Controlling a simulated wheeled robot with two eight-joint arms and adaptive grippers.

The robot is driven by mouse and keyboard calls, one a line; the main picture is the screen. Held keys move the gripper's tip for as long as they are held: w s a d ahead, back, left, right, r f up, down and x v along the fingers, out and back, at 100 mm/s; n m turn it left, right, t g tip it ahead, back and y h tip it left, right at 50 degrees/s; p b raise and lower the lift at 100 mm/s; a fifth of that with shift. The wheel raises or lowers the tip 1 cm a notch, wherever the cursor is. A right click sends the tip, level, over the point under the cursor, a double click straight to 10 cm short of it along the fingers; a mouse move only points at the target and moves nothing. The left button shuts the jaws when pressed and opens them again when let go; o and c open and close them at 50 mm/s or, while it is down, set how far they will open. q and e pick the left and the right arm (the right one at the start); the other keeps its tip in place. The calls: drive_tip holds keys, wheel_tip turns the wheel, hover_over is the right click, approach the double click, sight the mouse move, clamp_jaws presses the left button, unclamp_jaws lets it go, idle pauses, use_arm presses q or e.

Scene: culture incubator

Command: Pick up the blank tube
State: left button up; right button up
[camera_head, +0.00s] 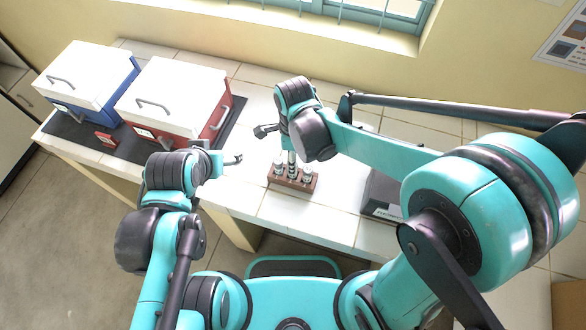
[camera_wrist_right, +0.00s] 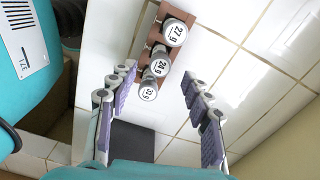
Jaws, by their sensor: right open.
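A small brown rack (camera_head: 292,183) stands on the white tiled bench and holds several capped tubes (camera_head: 307,171) upright. In the right wrist view, three round grey caps show in a row on the rack (camera_wrist_right: 151,37). One cap (camera_wrist_right: 174,32) reads "27 g", the middle cap (camera_wrist_right: 161,62) reads "24 g", and the print on the nearest cap (camera_wrist_right: 149,88) is hard to read. I cannot tell which tube is the blank. My right gripper (camera_wrist_right: 160,80) is open above the rack, its fingers on either side of the nearest caps, empty. My left gripper (camera_head: 224,154) is open and empty, left of the rack.
A blue box with white lid (camera_head: 88,75) and a red box with white lid (camera_head: 175,95) stand on a dark mat at the back left. A dark device (camera_head: 382,196) sits right of the rack. Clear tiles (camera_head: 335,215) lie in front.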

wheel_tip(320, 180, down, 4)
drive_tip(key=shift+f+b, duration=0.25)
drive_tip(key=shift+b, duration=0.45)
drive_tip(key=c, duration=1)
drive_tip(key=shift+r, duration=0.1)
